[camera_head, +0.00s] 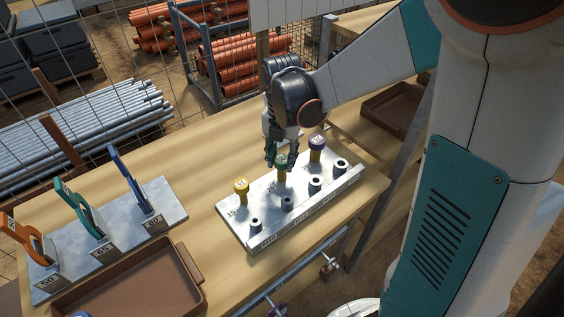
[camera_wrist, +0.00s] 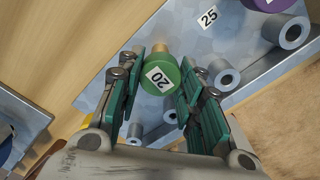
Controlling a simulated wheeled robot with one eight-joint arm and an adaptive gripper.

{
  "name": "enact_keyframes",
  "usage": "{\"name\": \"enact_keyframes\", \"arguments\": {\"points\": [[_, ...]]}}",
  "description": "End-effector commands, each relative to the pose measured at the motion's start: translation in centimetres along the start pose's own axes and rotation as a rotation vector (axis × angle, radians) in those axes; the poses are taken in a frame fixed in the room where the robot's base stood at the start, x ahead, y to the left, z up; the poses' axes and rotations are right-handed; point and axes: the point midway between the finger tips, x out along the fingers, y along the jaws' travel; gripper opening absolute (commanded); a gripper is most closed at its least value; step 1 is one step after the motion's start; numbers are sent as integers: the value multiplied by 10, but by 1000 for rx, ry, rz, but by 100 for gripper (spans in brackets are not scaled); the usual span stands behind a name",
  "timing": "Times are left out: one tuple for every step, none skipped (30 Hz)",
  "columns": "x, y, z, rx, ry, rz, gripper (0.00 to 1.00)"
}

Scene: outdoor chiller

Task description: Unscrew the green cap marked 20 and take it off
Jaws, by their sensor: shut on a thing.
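The green cap (camera_head: 281,161), marked 20, sits on top of a brass-coloured stub on the grey block (camera_head: 232,213). In the wrist view the green cap (camera_wrist: 159,76) shows its "20" label turned sideways, between my gripper's two green-padded fingers. My gripper (camera_head: 282,163) points down at the cap and is shut on it. In the wrist view my gripper (camera_wrist: 158,88) has one finger on each side of the cap. The fingers hide part of the cap in the head view.
A yellow cap (camera_head: 240,186) and a purple cap (camera_head: 317,142) stand on either side on the same block. Several grey sockets (camera_head: 288,203) line its front. A brown tray (camera_head: 190,268) and a tool rack (camera_head: 165,190) are at left. Bare wood lies between.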

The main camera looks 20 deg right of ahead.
Motion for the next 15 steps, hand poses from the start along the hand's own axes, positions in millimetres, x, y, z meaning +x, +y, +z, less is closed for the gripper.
{"name": "enact_keyframes", "arguments": {"points": [[0, 0, 0, -76, 0, -1, 0], [0, 0, 0, -116, 0, -1, 0], [0, 0, 0, -153, 0, -1, 0], [0, 0, 0, -168, 0, -1, 0], [0, 0, 0, -174, 0, -1, 0], [0, 0, 0, -174, 0, -1, 0], [0, 0, 0, -173, 0, -1, 0], [0, 0, 0, -173, 0, -1, 38], [0, 0, 0, -172, 0, -1, 47], [0, 0, 0, -172, 0, -1, 54], [0, 0, 0, -171, 0, -1, 57], [0, 0, 0, -171, 0, -1, 57], [0, 0, 0, -171, 0, -1, 57], [0, 0, 0, -171, 0, -1, 57], [0, 0, 0, -170, 0, -1, 57]]}}
